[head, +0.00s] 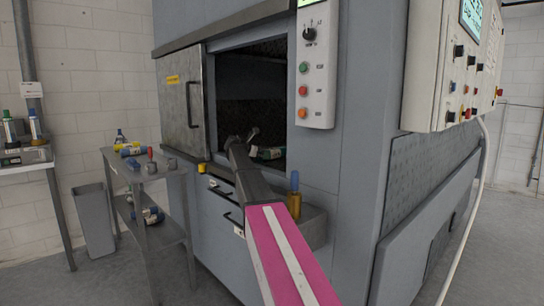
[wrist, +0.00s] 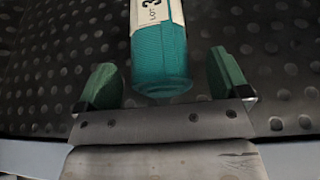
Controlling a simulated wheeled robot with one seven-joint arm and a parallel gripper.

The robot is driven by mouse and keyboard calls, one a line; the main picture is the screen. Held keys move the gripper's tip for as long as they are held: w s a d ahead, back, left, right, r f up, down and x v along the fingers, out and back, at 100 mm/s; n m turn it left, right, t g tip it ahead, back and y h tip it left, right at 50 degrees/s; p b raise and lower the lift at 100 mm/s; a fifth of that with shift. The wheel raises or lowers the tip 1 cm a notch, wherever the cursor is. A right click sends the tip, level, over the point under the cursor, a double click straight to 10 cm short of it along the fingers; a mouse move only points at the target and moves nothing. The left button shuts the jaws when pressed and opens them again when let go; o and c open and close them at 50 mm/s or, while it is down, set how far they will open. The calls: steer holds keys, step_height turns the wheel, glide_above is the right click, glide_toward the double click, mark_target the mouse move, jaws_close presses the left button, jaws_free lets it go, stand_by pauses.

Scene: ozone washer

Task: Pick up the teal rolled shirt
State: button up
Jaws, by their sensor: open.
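The teal rolled shirt (wrist: 160,62) lies on a dark dimpled metal surface in the wrist view, with a white printed label band around it. Its near end sits between the two green fingertips of my gripper (wrist: 162,85). The fingers are apart, with a visible gap on each side of the roll. In the head view my gripper (head: 252,135) reaches into the opening of the washer, and the teal roll (head: 270,153) shows just beyond it, partly hidden. The far end of the roll is cut off by the wrist picture's top edge.
The washer's sliding door (head: 185,100) stands to the left of the opening. A control box (head: 316,70) is at its right. A metal cart (head: 150,172) with several small items stands left of the washer. An orange bottle with a blue cap (head: 294,200) stands on a ledge below the opening.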

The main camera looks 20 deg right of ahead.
steer(key=shift+x, duration=1.1)
steer(key=c, duration=1.1)
steer(key=shift+r, duration=0.15)
